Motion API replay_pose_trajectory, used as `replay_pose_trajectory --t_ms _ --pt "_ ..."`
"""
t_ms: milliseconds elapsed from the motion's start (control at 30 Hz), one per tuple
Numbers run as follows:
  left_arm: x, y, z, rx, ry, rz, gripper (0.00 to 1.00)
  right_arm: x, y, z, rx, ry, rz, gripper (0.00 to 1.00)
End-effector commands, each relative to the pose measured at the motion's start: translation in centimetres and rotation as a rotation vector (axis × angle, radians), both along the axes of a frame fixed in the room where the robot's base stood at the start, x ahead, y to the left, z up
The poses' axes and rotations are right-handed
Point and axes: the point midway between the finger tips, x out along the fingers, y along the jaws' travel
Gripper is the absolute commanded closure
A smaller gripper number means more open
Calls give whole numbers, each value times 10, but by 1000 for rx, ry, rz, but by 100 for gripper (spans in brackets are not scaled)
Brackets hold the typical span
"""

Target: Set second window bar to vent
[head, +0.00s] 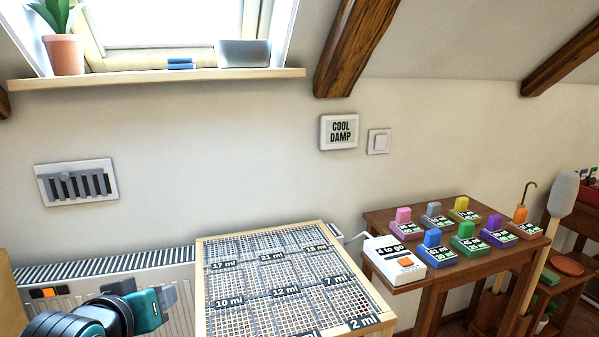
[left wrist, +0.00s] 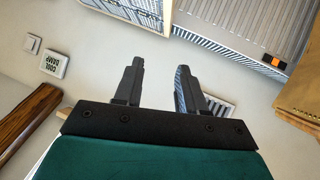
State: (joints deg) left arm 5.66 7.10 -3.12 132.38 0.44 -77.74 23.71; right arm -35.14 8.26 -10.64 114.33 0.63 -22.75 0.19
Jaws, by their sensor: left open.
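The lower part of a roof window (head: 165,30) shows at the top left of the head view. No window bar can be made out, and the window's upper part is outside the picture. My left gripper (head: 158,302) is low at the left, in front of the radiator and well below the window. In the left wrist view its two fingers (left wrist: 157,78) are apart with nothing between them. My right gripper is not in view.
A sill (head: 160,79) holds a potted plant (head: 65,52), blue books and a grey box. A slotted wall vent (head: 60,196) is below. A radiator (head: 180,275), gridded table (head: 300,235) and brown table (head: 375,218) with coloured blocks stand below. A beam (head: 352,45) slopes right of the window.

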Motion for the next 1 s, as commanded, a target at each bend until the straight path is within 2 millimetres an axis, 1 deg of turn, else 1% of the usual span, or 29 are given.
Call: replay_pose_trajectory --t_ms 33,67,100,167,200,267,300,367,400,467,500,567,600,700,800,1000 --pt "-23 -3 -32 36 90 -29 60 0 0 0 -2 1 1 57" --pt "-35 -5 -48 58 138 -48 60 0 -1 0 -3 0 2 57" --pt "-53 -7 -67 86 201 -75 60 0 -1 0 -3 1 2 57" --pt "-80 -11 -93 124 292 -119 60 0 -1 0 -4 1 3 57" --pt "-98 -13 -108 146 349 -148 60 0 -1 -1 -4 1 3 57" --pt "-124 -15 -127 174 428 -189 60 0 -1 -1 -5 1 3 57" --pt "-140 -17 -138 190 473 -216 60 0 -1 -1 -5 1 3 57" --pt "-164 -19 -151 211 541 -256 60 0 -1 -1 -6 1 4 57" --pt "-180 -20 -159 223 581 -282 60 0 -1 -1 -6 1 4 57" --pt "-202 -22 -169 238 641 -321 60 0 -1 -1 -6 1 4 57" --pt "-217 -23 -174 247 678 -347 60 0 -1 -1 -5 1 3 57" --pt "-239 -25 -181 258 734 -385 60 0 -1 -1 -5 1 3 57" --pt "-236 -26 -183 264 719 -392 60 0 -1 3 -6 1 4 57" --pt "-217 -29 -190 266 636 -388 60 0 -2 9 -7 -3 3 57" --pt "-203 -33 -198 267 555 -387 60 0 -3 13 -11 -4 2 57" --pt "-178 -43 -213 267 363 -386 60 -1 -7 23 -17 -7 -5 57"
